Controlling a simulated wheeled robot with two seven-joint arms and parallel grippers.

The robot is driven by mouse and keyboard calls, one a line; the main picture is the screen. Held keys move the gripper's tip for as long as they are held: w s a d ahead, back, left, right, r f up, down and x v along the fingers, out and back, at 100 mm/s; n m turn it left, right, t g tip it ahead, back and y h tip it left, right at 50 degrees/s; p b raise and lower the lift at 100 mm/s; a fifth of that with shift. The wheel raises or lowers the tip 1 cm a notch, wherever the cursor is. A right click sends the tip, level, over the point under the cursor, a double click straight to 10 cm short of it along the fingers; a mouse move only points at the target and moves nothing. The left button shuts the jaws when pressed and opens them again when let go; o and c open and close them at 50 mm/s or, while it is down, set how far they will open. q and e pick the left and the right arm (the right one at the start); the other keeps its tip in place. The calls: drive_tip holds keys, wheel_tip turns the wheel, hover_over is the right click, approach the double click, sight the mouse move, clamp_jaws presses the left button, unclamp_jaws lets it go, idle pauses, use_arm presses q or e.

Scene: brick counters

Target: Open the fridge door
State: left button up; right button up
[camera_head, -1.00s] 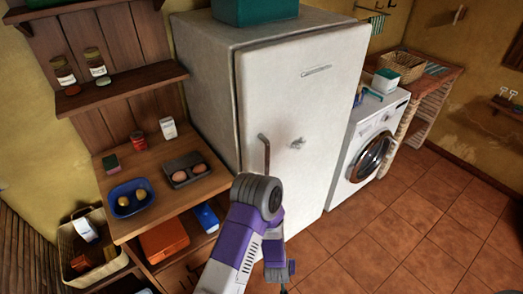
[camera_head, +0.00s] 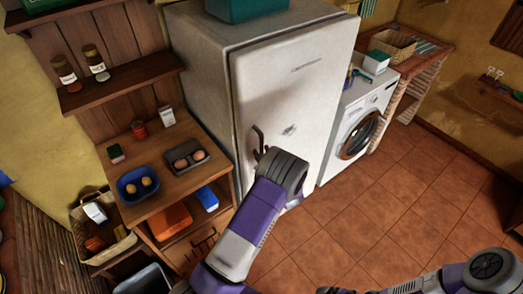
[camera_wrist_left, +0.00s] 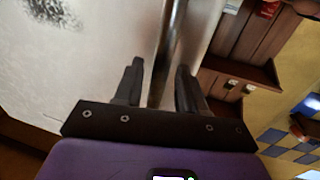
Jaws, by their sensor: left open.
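The white fridge (camera_head: 300,98) stands in the middle of the head view with its door closed. Its dark vertical handle (camera_head: 257,140) is on the door's left side; the lower part is hidden behind my left arm. In the left wrist view the handle (camera_wrist_left: 168,45) runs between the two fingers of my left gripper (camera_wrist_left: 158,85). The fingers are apart, one on each side of the bar, with gaps visible.
A wooden shelf unit (camera_head: 165,155) with a blue bowl (camera_head: 138,185) and an egg tray (camera_head: 185,155) stands left of the fridge. A washing machine (camera_head: 355,125) is at its right. The tiled floor (camera_head: 380,200) in front is clear.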

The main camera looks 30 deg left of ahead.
use_arm(q)
drive_tip(key=shift+w+a, duration=0.4)
drive_tip(key=shift+a, duration=0.2)
clamp_jaws()
drive_tip(key=shift+d, duration=0.2)
